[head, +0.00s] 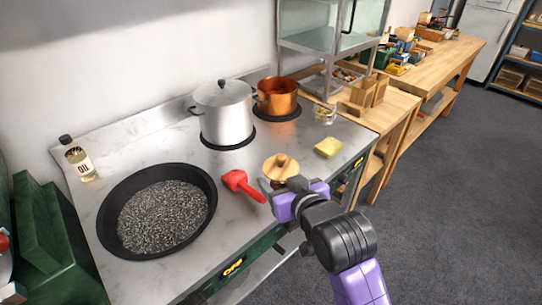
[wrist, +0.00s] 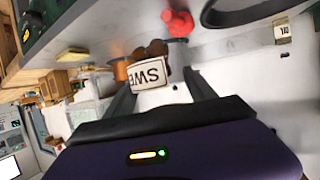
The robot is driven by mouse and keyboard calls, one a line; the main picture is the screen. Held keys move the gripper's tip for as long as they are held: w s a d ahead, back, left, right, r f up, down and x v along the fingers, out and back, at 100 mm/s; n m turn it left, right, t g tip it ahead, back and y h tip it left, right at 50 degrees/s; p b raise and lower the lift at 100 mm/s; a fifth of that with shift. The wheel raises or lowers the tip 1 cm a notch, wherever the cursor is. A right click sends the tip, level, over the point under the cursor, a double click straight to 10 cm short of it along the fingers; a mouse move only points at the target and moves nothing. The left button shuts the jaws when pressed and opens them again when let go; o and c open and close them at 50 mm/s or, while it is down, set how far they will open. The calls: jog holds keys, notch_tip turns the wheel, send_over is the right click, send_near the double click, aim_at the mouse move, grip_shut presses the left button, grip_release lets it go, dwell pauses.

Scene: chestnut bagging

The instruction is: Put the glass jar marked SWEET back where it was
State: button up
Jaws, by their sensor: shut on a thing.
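The glass jar's SWEET label shows partly, as "SWE", in the wrist view (wrist: 148,74), with brown contents beside it. My gripper (wrist: 162,92) is shut on the jar, one finger on each side. In the head view my gripper (head: 290,198) is at the stove's front edge, hiding most of the jar. A round wooden lid with a knob (head: 282,167) shows just behind the gripper and appears to be the jar's. I cannot tell whether the jar touches the stove top.
A red object (head: 243,185) lies left of the jar, a yellow sponge (head: 328,147) right. A black pan (head: 112,232), a steel pot (head: 226,115) and a copper pot (head: 277,97) stand on the stove. A small clear container (head: 324,116) is near the right corner.

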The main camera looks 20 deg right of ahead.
jog(key=s+d+f, duration=0.2)
jog(key=s+f, duration=0.3)
jog(key=f, duration=0.7)
jog(key=s+d+f, duration=0.2)
jog(key=s+f, duration=0.4)
jog(key=f, duration=0.6)
jog(key=shift+s+d+n+y, duration=0.25)
jog(key=shift+d+n+y, duration=0.05)
jog(key=shift+d+y, duration=0.1)
jog(key=shift+d+r, duration=0.1)
